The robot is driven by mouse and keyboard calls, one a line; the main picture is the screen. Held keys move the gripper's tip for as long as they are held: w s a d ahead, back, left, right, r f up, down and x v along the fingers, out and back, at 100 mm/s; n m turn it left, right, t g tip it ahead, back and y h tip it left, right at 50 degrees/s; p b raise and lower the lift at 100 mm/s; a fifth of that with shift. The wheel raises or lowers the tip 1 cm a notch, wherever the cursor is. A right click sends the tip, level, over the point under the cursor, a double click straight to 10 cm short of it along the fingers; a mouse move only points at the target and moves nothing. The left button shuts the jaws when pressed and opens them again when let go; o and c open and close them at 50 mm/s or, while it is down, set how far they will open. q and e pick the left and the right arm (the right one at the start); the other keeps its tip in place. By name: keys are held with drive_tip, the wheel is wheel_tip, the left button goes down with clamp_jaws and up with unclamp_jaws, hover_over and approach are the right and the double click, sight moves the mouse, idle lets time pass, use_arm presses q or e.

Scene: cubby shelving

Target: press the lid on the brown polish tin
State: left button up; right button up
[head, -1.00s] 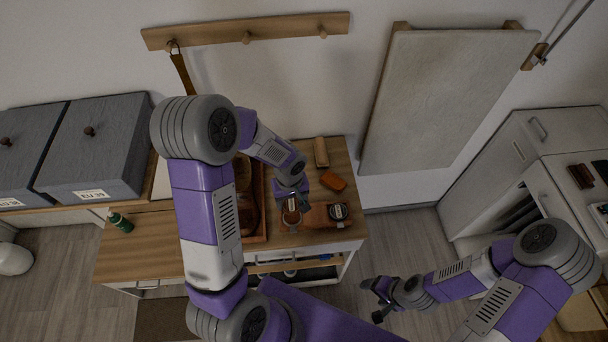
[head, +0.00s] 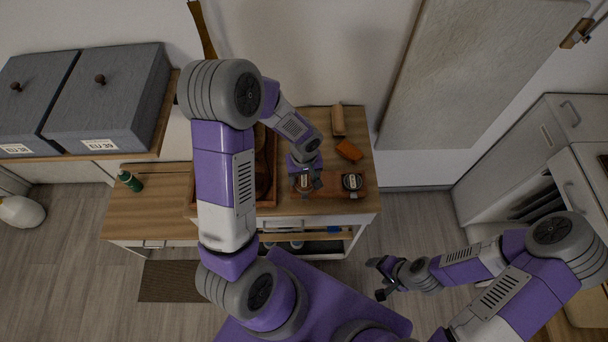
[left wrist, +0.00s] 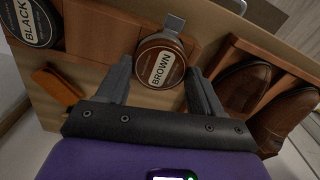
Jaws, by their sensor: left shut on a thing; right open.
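The brown polish tin shows in the left wrist view as a round dark tin with a lid labelled BROWN (left wrist: 160,68) and a silvery rim. A small metal piece (left wrist: 174,22) sticks out at its far side. In the head view the brown tin (head: 303,183) is on the wooden counter, partly hidden by my left gripper. My left gripper (left wrist: 160,76) is shut on the brown tin or its lid, one finger on each side; I cannot tell which part it holds, nor how the lid is seated. My right gripper (head: 379,279) is open and empty, away from the counter.
A black polish tin (head: 352,182) sits right of the brown one, labelled BLACK. An orange block (head: 349,150) and a wooden brush-like piece (head: 338,120) lie behind. Brown shoes (left wrist: 243,86) sit in a tray to the left. A green bottle (head: 130,181) stands at the counter's left.

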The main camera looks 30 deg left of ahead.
use_arm(q)
drive_tip(key=shift+b, duration=0.45)
idle(1.5)
drive_tip(key=shift+f+b, duration=0.2)
drive_tip(key=shift+b, duration=0.35)
idle(0.9)
idle(0.4)
drive_tip(key=o, duration=1.1)
drive_tip(key=shift+o, duration=0.3)
drive_tip(key=shift+r+p, duration=2.4)
drive_tip(key=shift+r, duration=1.15)
